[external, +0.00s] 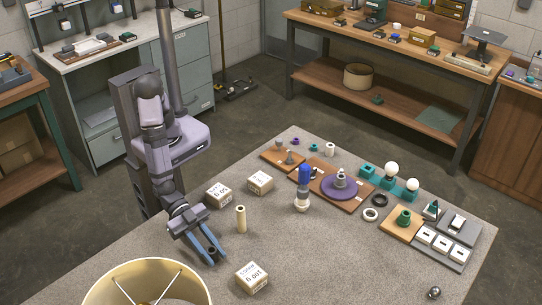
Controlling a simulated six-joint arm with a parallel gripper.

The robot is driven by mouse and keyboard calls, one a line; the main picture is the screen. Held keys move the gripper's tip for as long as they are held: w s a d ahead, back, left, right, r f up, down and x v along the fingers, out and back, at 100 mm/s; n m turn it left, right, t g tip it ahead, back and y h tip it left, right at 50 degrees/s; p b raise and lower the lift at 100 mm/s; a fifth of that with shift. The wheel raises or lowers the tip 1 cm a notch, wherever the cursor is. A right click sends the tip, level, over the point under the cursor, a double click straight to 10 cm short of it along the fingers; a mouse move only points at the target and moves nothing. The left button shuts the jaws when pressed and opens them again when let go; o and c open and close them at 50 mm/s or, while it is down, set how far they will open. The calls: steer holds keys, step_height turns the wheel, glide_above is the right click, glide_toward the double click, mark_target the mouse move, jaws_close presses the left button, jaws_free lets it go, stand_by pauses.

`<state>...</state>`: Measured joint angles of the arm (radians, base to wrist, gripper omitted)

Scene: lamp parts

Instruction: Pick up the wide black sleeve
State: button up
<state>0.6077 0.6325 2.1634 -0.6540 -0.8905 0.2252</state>
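A black ring-shaped piece (380,200) lies on the grey table, right of the purple disc; it is the clearest candidate for the wide black sleeve, though its height is hard to judge. A pale ring (371,214) lies just in front of it.
A cream cylinder (241,219) stands near my gripper. Labelled boxes (252,277) sit around it. A large cream lampshade (147,284) is at the front left. A purple disc (341,187), bulbs (390,170) and a green part on a wooden block (403,217) crowd the back right.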

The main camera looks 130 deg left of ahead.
mark_target(212, 250)
steer(key=shift+c, duration=0.8)
steer(key=shift+r, duration=0.1)
step_height(212, 250, up, 10)
steer(key=shift+f+p, duration=0.1)
steer(key=shift+p, duration=0.25)
